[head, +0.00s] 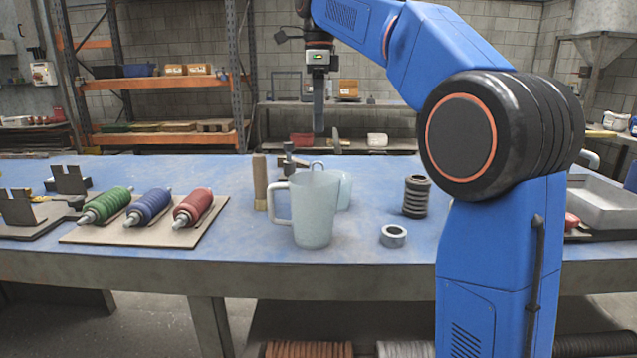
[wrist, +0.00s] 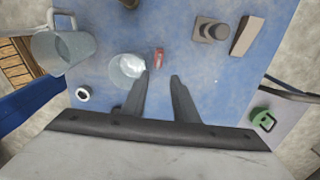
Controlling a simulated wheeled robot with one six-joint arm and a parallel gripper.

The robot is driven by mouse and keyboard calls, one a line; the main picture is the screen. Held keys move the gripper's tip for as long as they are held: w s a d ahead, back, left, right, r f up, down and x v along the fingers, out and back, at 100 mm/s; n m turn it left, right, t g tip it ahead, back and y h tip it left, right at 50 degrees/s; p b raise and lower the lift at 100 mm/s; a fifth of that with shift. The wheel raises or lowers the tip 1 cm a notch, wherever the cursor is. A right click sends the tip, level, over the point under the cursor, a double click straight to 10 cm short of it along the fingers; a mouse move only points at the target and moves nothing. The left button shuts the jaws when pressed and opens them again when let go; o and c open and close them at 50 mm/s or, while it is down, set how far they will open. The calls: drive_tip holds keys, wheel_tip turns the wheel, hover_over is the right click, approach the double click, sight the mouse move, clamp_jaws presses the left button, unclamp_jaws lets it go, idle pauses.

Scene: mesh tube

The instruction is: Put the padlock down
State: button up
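The padlock shows in the head view only as a pale curved shackle (head: 318,165) above the rim of the grey jug (head: 314,210), which hides the rest. In the wrist view a small red body (wrist: 158,55), which looks like the padlock seen from above, is on the blue table beside a pale cup (wrist: 128,68). My gripper (head: 318,130) points down above the far side of the table. In the wrist view its fingers (wrist: 160,75) are apart with nothing between them, and the red body appears just past the tips.
A wooden post (head: 260,182) and a dark coil (head: 415,196) stand on the table near the jug, with a metal ring (head: 393,236) in front. Three coloured rollers lie on a board (head: 120,234) at left. Blue table is clear between jug and rollers.

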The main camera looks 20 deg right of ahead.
sight(318, 169)
wheel_tip(318, 169, down, 8)
drive_tip(key=shift+r, duration=0.1)
drive_tip(key=shift+s+a+f, duration=0.15)
drive_tip(key=shift+f, duration=2.45)
clamp_jaws()
